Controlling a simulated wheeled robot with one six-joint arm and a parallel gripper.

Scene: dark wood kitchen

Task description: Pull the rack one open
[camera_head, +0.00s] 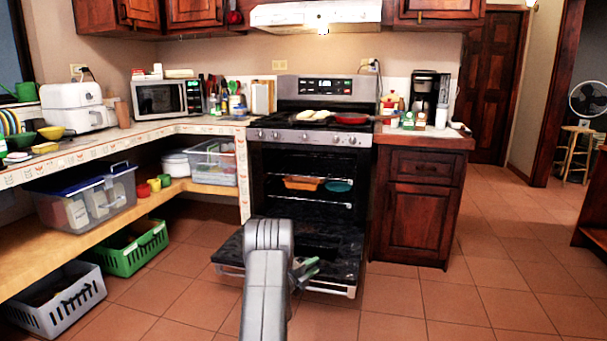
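The oven (310,100) stands in the middle with its door (340,262) folded down open. Inside are an upper rack (272,175) and a lower rack (278,200), both seeming pushed in; no label shows which is rack one. An orange dish (302,183) and a teal dish (338,186) sit inside at about the upper rack's level. My gripper (306,268) is over the lowered door, below and in front of the racks, apparently not touching them. My arm hides part of the door and gripper, so the finger opening is unclear.
A red pan (350,118) and other items sit on the stovetop. A wooden cabinet (416,205) stands right of the oven, and a low shelf (50,252) with bins runs along the left. The tiled floor (480,290) at right is clear.

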